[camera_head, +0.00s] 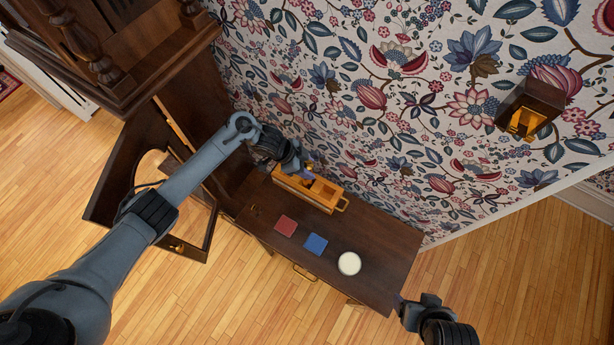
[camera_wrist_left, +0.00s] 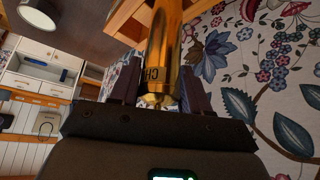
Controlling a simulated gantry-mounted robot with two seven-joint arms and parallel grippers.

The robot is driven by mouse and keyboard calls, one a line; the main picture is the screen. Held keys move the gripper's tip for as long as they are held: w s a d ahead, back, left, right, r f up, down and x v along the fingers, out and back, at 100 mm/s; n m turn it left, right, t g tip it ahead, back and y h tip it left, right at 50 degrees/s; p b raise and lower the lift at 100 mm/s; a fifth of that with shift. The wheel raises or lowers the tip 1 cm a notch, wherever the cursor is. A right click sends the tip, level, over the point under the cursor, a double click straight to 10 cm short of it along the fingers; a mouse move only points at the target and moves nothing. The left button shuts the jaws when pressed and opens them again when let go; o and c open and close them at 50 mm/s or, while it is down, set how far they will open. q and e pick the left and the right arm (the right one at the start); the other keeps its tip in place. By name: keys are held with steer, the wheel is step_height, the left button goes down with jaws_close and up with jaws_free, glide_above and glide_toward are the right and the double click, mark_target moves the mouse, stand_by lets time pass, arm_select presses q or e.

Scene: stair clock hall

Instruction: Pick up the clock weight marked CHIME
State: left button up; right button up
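The brass clock weight (camera_wrist_left: 164,50) is a shiny cylinder with a dark band whose visible letters read "CH"; the rest of the band is turned out of sight. In the left wrist view my left gripper (camera_wrist_left: 160,80) has one dark finger on each side of it, close against the metal. In the head view my left gripper (camera_head: 308,174) is at the wooden crate (camera_head: 327,203), and its wrist hides most of the weight. My right gripper (camera_head: 403,304) is at the lower right, off the cabinet's corner; its fingers are too small to read.
The dark cabinet top (camera_head: 375,240) carries a red square (camera_head: 285,225), a blue square (camera_head: 315,244) and a white round thing (camera_head: 349,263). The tall clock case, with an open glazed door (camera_head: 203,230), stands left. A wall bracket (camera_head: 527,110) is upper right. Patterned wall behind.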

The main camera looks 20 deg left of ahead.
arm_select(q)
jaws_close()
steer(key=shift+w+r, duration=0.1)
steer(key=shift+r, duration=0.15)
steer(key=shift+r, duration=0.15)
